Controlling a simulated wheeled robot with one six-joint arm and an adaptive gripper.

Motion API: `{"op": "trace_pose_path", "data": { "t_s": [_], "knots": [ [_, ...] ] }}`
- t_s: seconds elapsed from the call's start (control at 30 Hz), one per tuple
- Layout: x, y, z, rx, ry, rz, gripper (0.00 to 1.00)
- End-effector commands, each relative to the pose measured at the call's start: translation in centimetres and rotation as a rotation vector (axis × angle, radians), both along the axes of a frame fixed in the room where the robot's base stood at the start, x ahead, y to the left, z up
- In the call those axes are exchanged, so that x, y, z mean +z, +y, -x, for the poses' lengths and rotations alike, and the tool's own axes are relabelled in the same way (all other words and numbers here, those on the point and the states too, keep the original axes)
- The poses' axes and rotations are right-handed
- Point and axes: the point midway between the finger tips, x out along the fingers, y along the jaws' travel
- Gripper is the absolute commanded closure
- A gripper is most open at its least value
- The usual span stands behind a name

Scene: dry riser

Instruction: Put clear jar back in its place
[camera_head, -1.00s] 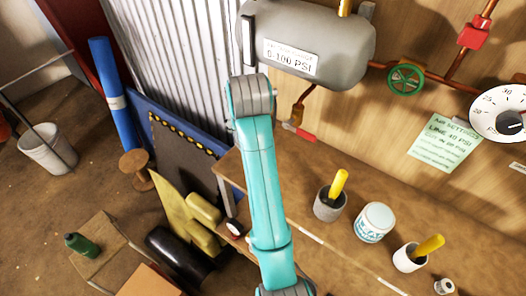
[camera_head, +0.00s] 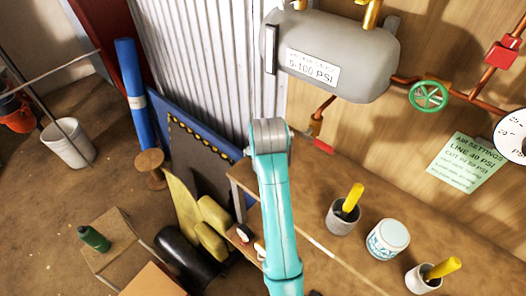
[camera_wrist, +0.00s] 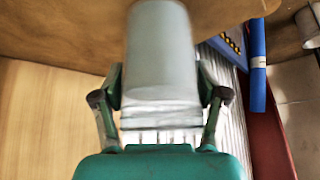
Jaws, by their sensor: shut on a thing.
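In the wrist view, a pale grey, see-through-looking cylinder, the clear jar (camera_wrist: 161,45), fills the upper middle and is slightly blurred. My gripper (camera_wrist: 161,97) has its two dark-tipped green fingers on either side of the jar, shut on it. In the head view my teal arm crosses the middle, but my gripper and the jar do not show there. I cannot tell which spot is the jar's place.
A wooden bench (camera_head: 300,217) carries a grey cup (camera_head: 341,219) with a yellow handle, a white labelled tub (camera_head: 388,239) and a white cup (camera_head: 421,281). A grey tank (camera_head: 338,62) hangs above. A green bottle (camera_head: 94,238) and white bucket (camera_head: 68,145) stand at left.

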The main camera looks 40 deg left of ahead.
Motion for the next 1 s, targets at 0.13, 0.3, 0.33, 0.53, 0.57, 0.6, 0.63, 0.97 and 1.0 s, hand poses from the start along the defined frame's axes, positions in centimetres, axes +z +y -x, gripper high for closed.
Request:
{"op": "trace_pose_path", "data": {
  "t_s": [0.13, 0.3, 0.33, 0.53, 0.57, 0.6, 0.63, 0.97, 1.0],
  "knots": [
    [-0.2, 0.0, 0.0, 0.0, 0.001, 0.001, 0.05],
    [-0.2, 0.0, 0.0, 0.0, 0.001, 0.001, 0.02],
    [-0.1, 0.0, 0.0, 0.0, 0.001, 0.001, 0.02],
    [0.1, 0.0, 0.0, 0.0, 0.0, 0.0, 0.02],
    [0.2, 0.0, 0.0, 0.0, -0.001, -0.001, 0.02],
    [0.5, -0.1, 0.1, 0.0, -0.001, -0.001, 0.02],
    [0.7, -0.2, 0.2, 0.0, -0.002, -0.001, 0.02],
    [5.9, -2.4, 2.7, 0.0, -0.003, -0.003, 0.02],
    [6.5, -2.7, 3.0, 0.0, -0.003, -0.003, 0.02]
  ]
}}
